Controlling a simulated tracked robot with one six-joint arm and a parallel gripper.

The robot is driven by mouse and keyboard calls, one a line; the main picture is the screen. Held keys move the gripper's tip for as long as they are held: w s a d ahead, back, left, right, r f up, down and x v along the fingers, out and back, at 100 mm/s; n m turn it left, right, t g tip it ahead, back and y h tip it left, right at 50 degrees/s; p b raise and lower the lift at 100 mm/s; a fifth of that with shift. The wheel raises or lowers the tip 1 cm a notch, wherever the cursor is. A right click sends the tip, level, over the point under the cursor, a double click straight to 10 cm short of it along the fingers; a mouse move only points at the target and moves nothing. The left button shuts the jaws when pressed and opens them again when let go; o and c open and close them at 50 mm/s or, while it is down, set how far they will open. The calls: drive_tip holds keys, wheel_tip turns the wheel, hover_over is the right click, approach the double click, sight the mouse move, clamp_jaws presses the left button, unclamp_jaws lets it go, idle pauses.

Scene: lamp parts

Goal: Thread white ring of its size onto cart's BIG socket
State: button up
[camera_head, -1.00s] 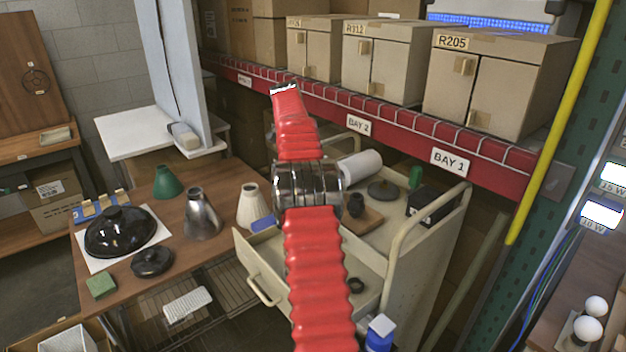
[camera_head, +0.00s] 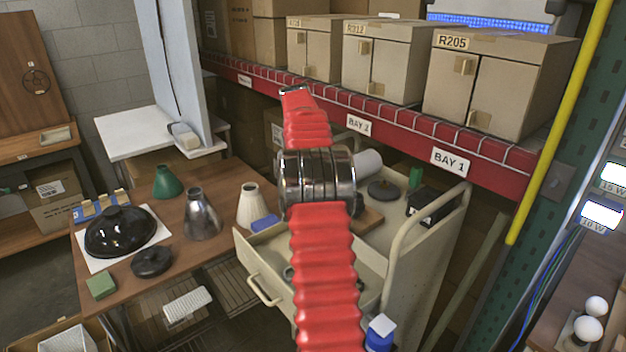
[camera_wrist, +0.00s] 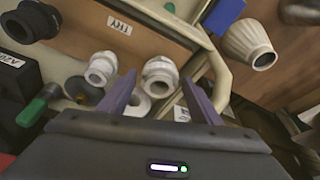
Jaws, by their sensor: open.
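In the wrist view my gripper (camera_wrist: 159,77) is open, its two purple fingers pointing down toward the cart. A white ringed fitting (camera_wrist: 160,72) shows between the fingertips; I cannot tell its distance from them. A second white fitting (camera_wrist: 101,68) lies left of the left finger. A flat white ring (camera_wrist: 138,104) shows partly behind the left finger. A label (camera_wrist: 182,113) by the right finger is not readable. A tag reading TINY (camera_wrist: 118,25) is upside down on a brown board. In the head view the cream cart (camera_head: 425,255) is partly hidden by my red-sleeved arm; my gripper is hidden there.
A black fitting (camera_wrist: 31,20), a green-handled part (camera_wrist: 40,104) and a black box (camera_head: 431,203) are on the cart. A white cone shade (camera_head: 252,207) and a blue block (camera_head: 264,224) stand on the brown table left of it. The red shelf (camera_head: 400,135) runs behind.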

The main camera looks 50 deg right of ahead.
drive_tip(key=n, duration=0.2)
drive_tip(key=n+t, duration=0.1)
drive_tip(key=n, duration=0.2)
drive_tip(key=shift+s+d+y, duration=0.1)
drive_tip(key=shift+s+y, duration=0.1)
drive_tip(key=shift+y, duration=0.1)
drive_tip(key=shift+n+t, duration=0.4)
drive_tip(key=shift+n, duration=0.3)
drive_tip(key=n, duration=0.3)
drive_tip(key=shift+s+d+t+y, duration=0.1)
drive_tip(key=shift+s+t+y, duration=0.05)
drive_tip(key=shift+t+y, duration=0.2)
drive_tip(key=shift+d+n+y, duration=0.1)
drive_tip(key=shift+n+y, duration=0.45)
drive_tip(key=shift+n, duration=1.45)
drive_tip(key=shift+d+n+t+y, duration=0.1)
drive_tip(key=shift+n+t+y, duration=0.2)
drive_tip(key=shift+n, duration=0.5)
drive_tip(key=n+y, duration=0.1)
drive_tip(key=n, duration=0.4)
drive_tip(key=shift+d, duration=0.15)
drive_tip(key=shift+c, duration=0.4)
